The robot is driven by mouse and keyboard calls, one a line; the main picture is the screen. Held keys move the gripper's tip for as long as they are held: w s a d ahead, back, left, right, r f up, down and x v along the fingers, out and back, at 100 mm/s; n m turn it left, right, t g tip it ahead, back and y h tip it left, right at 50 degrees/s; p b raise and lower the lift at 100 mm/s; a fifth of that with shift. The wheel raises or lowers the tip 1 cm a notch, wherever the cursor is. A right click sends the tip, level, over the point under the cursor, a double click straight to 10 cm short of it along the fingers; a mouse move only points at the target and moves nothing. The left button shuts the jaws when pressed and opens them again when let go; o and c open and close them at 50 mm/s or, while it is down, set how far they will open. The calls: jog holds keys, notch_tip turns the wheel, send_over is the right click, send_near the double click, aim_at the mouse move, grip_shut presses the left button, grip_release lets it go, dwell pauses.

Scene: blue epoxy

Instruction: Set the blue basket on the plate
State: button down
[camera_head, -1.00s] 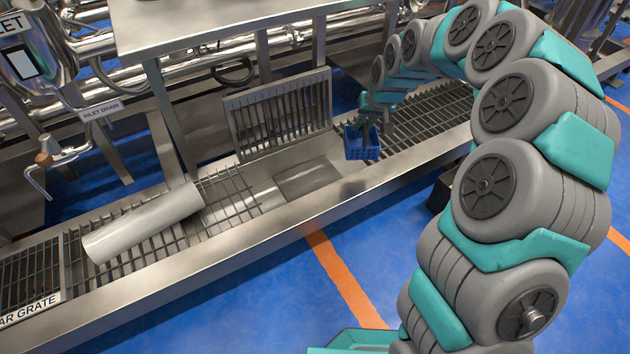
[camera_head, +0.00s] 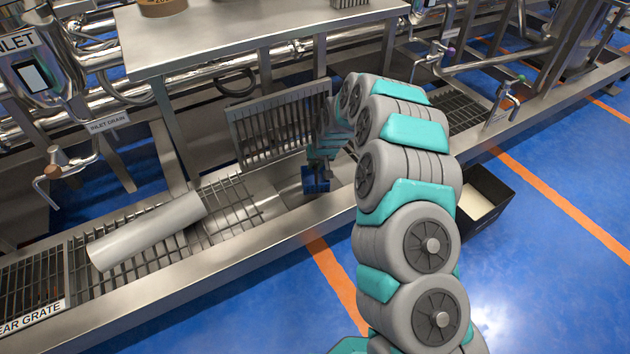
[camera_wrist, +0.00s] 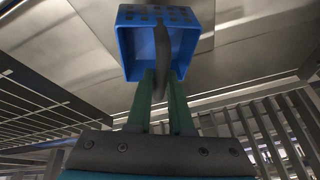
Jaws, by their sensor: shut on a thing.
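My gripper (camera_head: 318,162) is shut on the dark handle of the blue basket (camera_head: 315,182). In the wrist view the basket (camera_wrist: 137,45) hangs beyond my teal fingers (camera_wrist: 162,95), with its slotted wall at the top of the picture. In the head view the basket is over the trough's open middle, in front of the leaning grate. The plate looks like the darker square of steel (camera_head: 291,195) there, and the basket and my arm hide much of it. I cannot tell whether the basket touches it.
A grate (camera_head: 277,122) stands upright along the trough's back edge. A pale cylinder (camera_head: 148,230) lies on the grating to the left. A steel table (camera_head: 215,38) overhangs behind. A black bin (camera_head: 490,195) stands on the blue floor at right.

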aim_at(313, 180)
jog(key=shift+f+b, duration=0.35)
jog(key=shift+f, duration=2.35)
jog(key=shift+f, duration=0.1)
jog(key=shift+f, duration=0.15)
jog(key=c, duration=0.8)
grip_release()
jog(key=shift+s+d+r, duration=0.1)
jog(key=shift+r, duration=0.55)
jog(key=shift+p+v, duration=0.8)
jog(key=shift+v, duration=4.8)
